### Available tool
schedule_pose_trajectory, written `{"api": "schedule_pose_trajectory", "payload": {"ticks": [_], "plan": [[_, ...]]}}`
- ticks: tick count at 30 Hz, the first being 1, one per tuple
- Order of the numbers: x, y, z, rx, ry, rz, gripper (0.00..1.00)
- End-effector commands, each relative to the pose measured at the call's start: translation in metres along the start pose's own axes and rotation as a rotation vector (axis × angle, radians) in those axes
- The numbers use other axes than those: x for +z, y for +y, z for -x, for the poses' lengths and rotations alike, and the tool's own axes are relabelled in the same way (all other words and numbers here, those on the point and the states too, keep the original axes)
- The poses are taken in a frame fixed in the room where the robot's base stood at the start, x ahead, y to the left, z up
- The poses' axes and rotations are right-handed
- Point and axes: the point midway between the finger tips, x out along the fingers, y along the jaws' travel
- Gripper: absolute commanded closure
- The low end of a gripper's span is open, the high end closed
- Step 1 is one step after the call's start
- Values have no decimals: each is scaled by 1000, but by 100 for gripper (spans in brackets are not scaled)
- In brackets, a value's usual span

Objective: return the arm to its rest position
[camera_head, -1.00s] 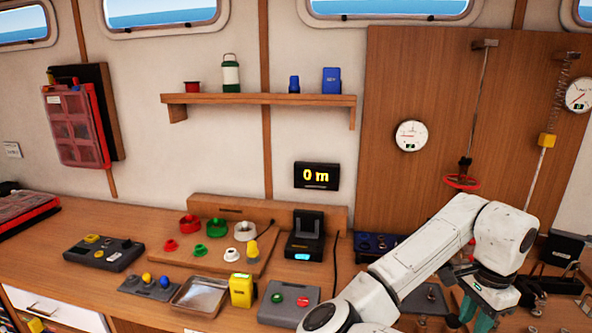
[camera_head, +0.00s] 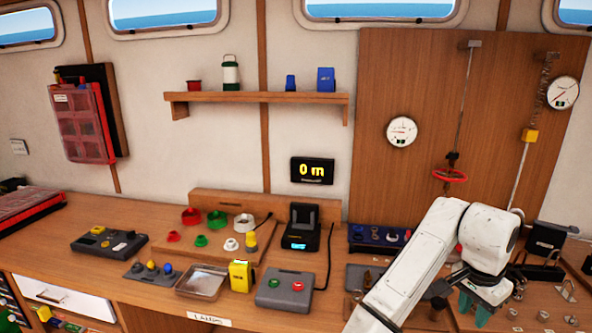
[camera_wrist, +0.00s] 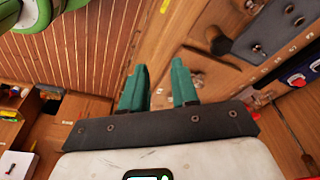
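My white arm (camera_head: 408,275) reaches up from the bottom edge at the right of the head view and bends down at its wrist. My gripper (camera_head: 484,300) hangs over the right part of the wooden bench, with its teal fingers partly cut by the arm. In the wrist view my gripper (camera_wrist: 160,75) shows two teal fingers apart, with only wood seen between them. Nothing is held. How high the fingertips are above the bench cannot be told.
The bench (camera_head: 150,215) carries a yellow box (camera_head: 241,276), a metal tray (camera_head: 202,281) and a grey button box (camera_head: 284,290) left of my arm. A red handwheel (camera_head: 449,176) and a blue rack (camera_head: 380,238) are behind it. Small metal parts lie around the gripper.

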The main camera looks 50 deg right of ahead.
Motion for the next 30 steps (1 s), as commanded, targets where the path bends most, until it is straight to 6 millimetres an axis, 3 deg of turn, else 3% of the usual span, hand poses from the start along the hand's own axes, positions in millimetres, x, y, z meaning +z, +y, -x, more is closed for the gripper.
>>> {"api": "schedule_pose_trajectory", "payload": {"ticks": [8,14,19,23,26,30], "plan": [[6,-27,-1,-30,198,309,71],[49,-60,-13,-77,325,694,71],[113,-72,-36,-125,350,1046,71],[176,-62,-63,-163,312,1319,71],[228,-39,-86,-193,247,1526,71],[293,10,-113,-239,117,1772,71]]}}
